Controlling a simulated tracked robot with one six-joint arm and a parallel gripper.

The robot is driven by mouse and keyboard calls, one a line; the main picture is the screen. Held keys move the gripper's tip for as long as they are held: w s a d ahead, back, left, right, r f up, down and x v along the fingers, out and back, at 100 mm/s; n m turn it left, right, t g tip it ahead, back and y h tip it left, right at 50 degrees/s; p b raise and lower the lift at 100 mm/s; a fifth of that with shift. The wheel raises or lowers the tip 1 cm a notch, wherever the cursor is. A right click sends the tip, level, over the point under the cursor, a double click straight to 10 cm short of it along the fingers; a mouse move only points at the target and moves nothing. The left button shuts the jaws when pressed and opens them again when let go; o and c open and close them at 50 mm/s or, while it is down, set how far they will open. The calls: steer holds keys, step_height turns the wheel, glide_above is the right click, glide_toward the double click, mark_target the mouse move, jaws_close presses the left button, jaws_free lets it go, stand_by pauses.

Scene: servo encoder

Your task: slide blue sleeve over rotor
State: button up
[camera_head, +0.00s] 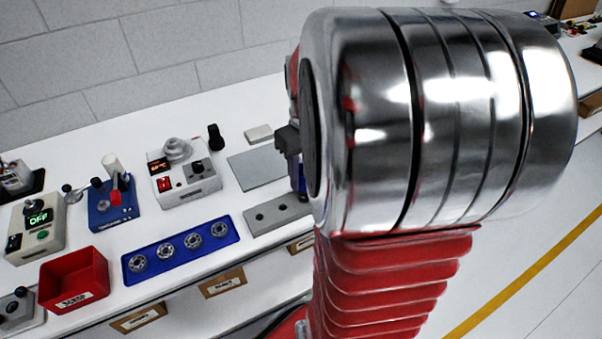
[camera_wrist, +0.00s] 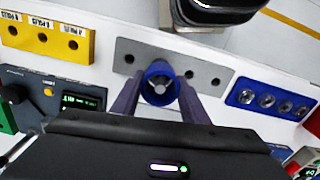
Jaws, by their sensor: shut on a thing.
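The blue sleeve (camera_wrist: 147,76) is between the two fingers of my gripper (camera_wrist: 160,86) in the wrist view, and the fingers are shut on it. A silvery round part, perhaps the rotor (camera_wrist: 160,88), shows inside the sleeve's opening. I cannot tell how deep it sits in the sleeve. Behind them is a grey plate with holes (camera_wrist: 203,69). In the head view my gripper (camera_head: 290,150) is mostly hidden behind my arm. A sliver of the blue sleeve (camera_head: 299,180) shows below it, close above the grey plate (camera_head: 274,218).
A blue tray (camera_head: 130,277) with several metal bearings lies left of the plate in the head view. A red bin (camera_head: 75,281) and several bench devices stand further left. A flat grey pad (camera_head: 258,168) lies behind the plate. A yellow block (camera_wrist: 47,37) shows in the wrist view.

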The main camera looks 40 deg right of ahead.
steer(key=shift+f, duration=0.7)
steer(key=o, duration=1.1)
steer(key=shift+c, duration=0.2)
steer(key=shift+o, duration=0.3)
steer(key=shift+o, duration=1.4)
steer(key=shift+s, duration=0.15)
steer(key=shift+r, duration=0.1)
step_height(320, 180, up, 14)
